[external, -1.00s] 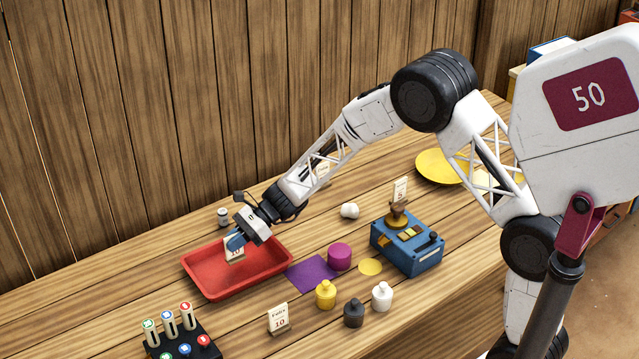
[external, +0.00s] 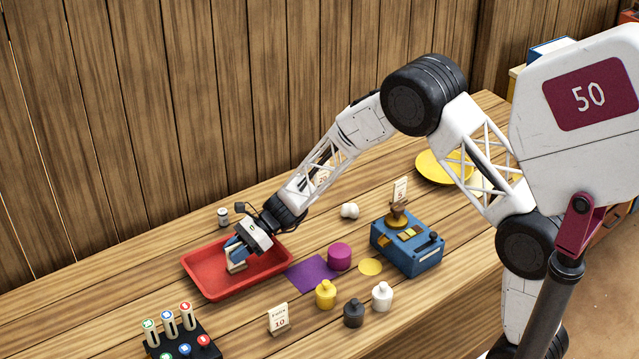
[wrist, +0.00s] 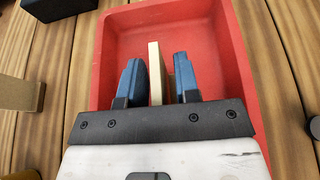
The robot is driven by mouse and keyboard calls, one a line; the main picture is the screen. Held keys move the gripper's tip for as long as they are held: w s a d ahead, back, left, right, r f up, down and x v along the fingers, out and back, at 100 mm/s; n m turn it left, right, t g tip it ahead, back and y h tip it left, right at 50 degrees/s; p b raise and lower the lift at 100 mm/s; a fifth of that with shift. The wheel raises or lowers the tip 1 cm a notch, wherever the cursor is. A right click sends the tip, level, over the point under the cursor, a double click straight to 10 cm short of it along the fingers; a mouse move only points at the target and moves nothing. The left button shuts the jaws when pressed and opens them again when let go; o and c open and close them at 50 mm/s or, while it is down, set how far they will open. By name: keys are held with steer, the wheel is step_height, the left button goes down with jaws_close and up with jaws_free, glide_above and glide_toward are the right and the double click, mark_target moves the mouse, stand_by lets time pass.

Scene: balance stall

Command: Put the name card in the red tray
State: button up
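The name card (external: 237,267), small and cream with a wooden-looking base, is inside the red tray (external: 196,277), low against its floor. In the wrist view the card (wrist: 154,70) shows edge-on between my blue fingers, over the tray's red floor (wrist: 210,40). My gripper (external: 236,249) is down in the tray around the card. In the wrist view my gripper (wrist: 157,70) has its fingers apart, with gaps between them and the card. The card's printed face is hidden.
A purple sheet (external: 308,274) and magenta pot (external: 339,257) lie right of the tray. Yellow (external: 326,296), black (external: 353,314) and white (external: 382,297) bottles stand in front. Another card (external: 279,319) stands before the tray. A blue machine (external: 415,250) is further right.

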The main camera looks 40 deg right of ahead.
steer(key=shift+r, duration=0.15)
steer(key=shift+d+r, duration=0.1)
steer(key=shift+d, duration=0.1)
steer(key=v, duration=1.1)
steer(key=shift+d, duration=0.3)
steer(key=shift+r, duration=0.1)
stand_by(0.6)
steer(key=s+d+r+n+g+h, duration=0.1)
steer(key=s+d+r+n+h, duration=0.25)
steer(key=s+r, duration=0.5)
steer(key=s+d+r+n+h, duration=0.2)
steer(key=s+d+r+n, duration=0.4)
steer(key=s, duration=0.4)
steer(key=s+d+r+n+t+h, duration=0.1)
steer(key=s+d, duration=0.3)
steer(key=s, duration=0.4)
steer(key=s+d+r+n+t+h, duration=0.1)
steer(key=s+d+r+n+h, duration=0.3)
steer(key=s, duration=0.4)
steer(key=s+d+r+n+t+h, duration=0.1)
steer(key=s+d+r+n+h, duration=0.1)
steer(key=s+d, duration=0.3)
steer(key=shift+s+r+n+t+h, duration=0.15)
steer(key=shift+s+n+h, duration=0.2)
steer(key=shift+s, duration=0.4)
steer(key=shift+s+n+t+h, duration=0.2)
steer(key=shift+s+n, duration=0.1)
steer(key=shift+s, duration=0.45)
